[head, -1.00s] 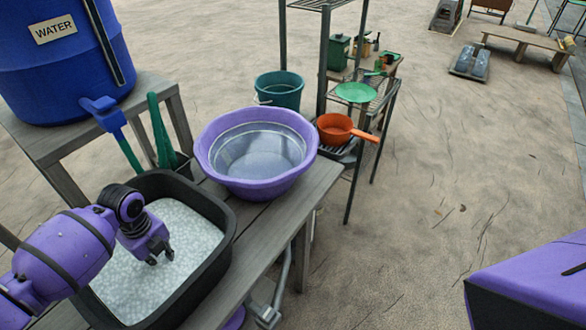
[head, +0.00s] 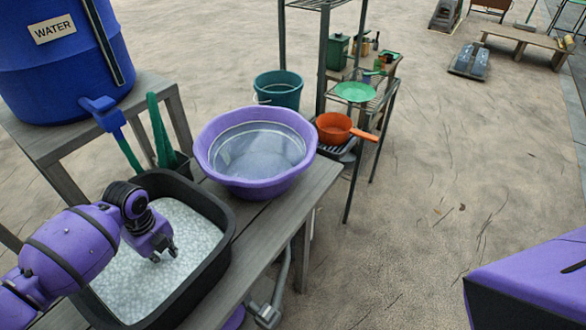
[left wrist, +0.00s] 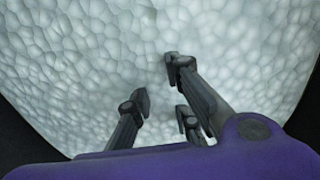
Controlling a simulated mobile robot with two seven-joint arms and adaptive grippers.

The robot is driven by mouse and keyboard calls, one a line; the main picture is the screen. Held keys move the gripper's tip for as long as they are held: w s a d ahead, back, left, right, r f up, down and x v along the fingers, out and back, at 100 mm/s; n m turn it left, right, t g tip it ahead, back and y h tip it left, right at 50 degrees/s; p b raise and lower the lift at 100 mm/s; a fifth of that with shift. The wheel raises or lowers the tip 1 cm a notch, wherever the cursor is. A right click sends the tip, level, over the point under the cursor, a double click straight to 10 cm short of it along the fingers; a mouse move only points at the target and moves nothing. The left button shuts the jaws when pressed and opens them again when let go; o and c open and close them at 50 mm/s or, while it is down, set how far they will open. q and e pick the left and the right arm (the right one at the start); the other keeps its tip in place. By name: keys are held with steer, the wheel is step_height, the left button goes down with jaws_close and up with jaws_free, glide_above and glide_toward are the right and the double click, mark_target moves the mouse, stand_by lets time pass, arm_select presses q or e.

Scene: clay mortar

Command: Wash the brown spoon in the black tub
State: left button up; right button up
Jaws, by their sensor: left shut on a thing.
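The black tub (head: 229,228) stands on the grey wooden bench and is full of white suds (head: 140,290). My left gripper (head: 165,255) reaches down into the tub, with its fingertips at the suds. In the left wrist view, its dark fingers (left wrist: 160,95) point into the foam, which also fills most of that picture. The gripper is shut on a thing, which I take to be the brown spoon. The spoon itself does not show in either view; the suds seem to hide it. My right gripper is not in view.
A purple basin (head: 290,185) of water sits beside the tub on the bench (head: 255,260). A rack with an orange pan (head: 333,128) and a teal bucket (head: 278,90) are farther back.

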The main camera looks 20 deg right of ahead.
arm_select(q)
steer(key=shift+s+a+r, duration=0.1)
steer(key=shift+s+a, duration=0.05)
steer(key=shift+a, duration=0.4)
steer(key=shift+s+a, duration=0.15)
steer(key=shift+a, duration=0.4)
steer(key=shift+w+d, duration=0.2)
steer(key=shift+d, duration=0.45)
steer(key=shift+w+d, duration=0.15)
steer(key=shift+d, duration=0.45)
steer(key=shift+s+a+p, duration=0.15)
steer(key=shift+s+a, duration=0.05)
steer(key=shift+a, duration=0.45)
steer(key=shift+s+a+p, duration=0.15)
steer(key=shift+a, duration=0.45)
steer(key=shift+w+d, duration=0.2)
steer(key=shift+d, duration=0.45)
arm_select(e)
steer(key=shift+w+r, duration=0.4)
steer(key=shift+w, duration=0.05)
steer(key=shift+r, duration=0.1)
